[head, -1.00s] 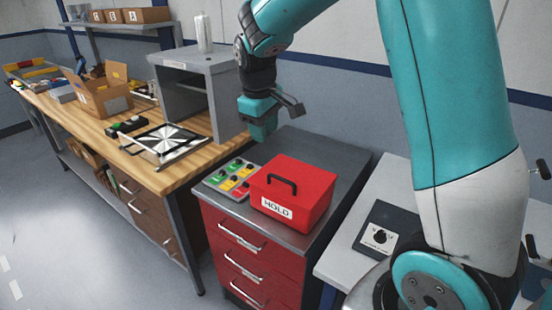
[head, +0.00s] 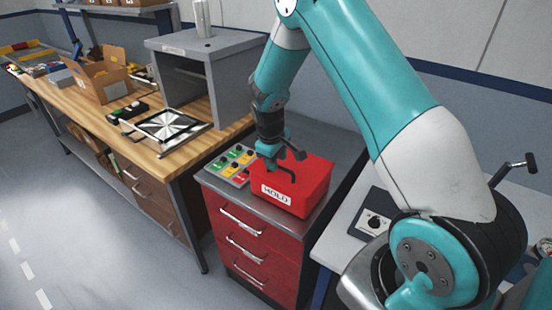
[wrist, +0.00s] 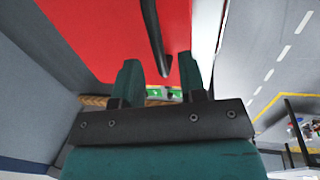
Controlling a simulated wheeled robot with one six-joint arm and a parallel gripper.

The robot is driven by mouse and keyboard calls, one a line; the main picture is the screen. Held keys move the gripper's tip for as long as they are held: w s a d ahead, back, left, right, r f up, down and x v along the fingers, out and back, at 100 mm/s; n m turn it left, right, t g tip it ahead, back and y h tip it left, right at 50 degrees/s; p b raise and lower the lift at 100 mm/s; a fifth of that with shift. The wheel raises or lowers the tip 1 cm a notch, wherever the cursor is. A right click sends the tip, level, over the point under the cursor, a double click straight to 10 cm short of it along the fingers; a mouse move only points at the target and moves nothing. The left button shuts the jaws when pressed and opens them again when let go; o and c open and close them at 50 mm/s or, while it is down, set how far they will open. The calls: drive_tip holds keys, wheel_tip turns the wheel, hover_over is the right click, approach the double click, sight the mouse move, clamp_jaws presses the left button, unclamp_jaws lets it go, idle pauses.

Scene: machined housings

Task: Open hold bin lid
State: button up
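The red hold bin (head: 305,198) with a white HOLD label (head: 277,195) sits on top of the red drawer cabinet in the head view. Its lid looks shut. The black lid handle (head: 292,177) is partly hidden by my gripper (head: 280,166), which is just above the lid. In the wrist view my gripper (wrist: 160,75) has its two fingers spread apart. The handle (wrist: 154,38) runs down between the finger lines, over the red lid (wrist: 100,30). I see no contact between fingers and handle.
A panel of coloured buttons (head: 231,165) stands left of the bin on the cabinet (head: 250,240). A grey open housing (head: 205,75) stands on the wooden bench (head: 160,150) further left. A light table with a black dial box (head: 374,222) is at the right.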

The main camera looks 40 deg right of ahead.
drive_tip(key=shift+d+f, duration=0.1)
drive_tip(key=shift+f, duration=0.55)
clamp_jaws()
drive_tip(key=shift+r, duration=0.15)
